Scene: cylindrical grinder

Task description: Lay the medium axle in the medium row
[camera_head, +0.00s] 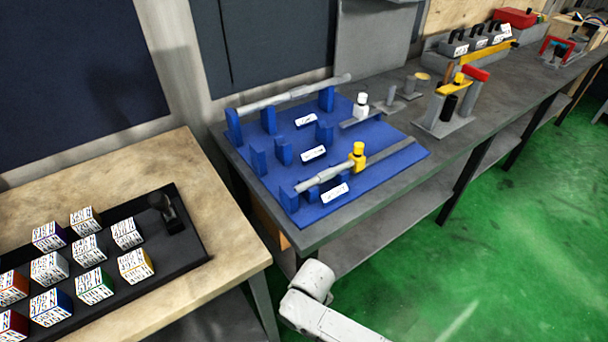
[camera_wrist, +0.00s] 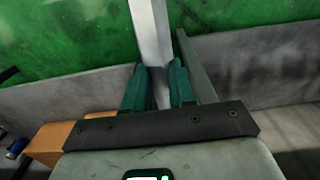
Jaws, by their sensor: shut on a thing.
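A light grey bar (camera_wrist: 152,30), apparently the medium axle, runs up between the teal fingers of my gripper (camera_wrist: 158,67) in the wrist view. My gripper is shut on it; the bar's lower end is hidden. My gripper and the bar do not show in the head view. The blue rack (camera_head: 372,172) lies on the grey bench. A long grey axle (camera_head: 290,94) rests across its back posts. Another grey axle (camera_head: 325,176) lies at its front, by a yellow block (camera_head: 358,154). Blue posts between them (camera_head: 283,151) are empty, near a white label (camera_head: 313,153).
A wooden table (camera_head: 165,167) with a black tray (camera_head: 191,247) of several labelled cubes is at left. Green floor (camera_head: 500,250) is open at right.

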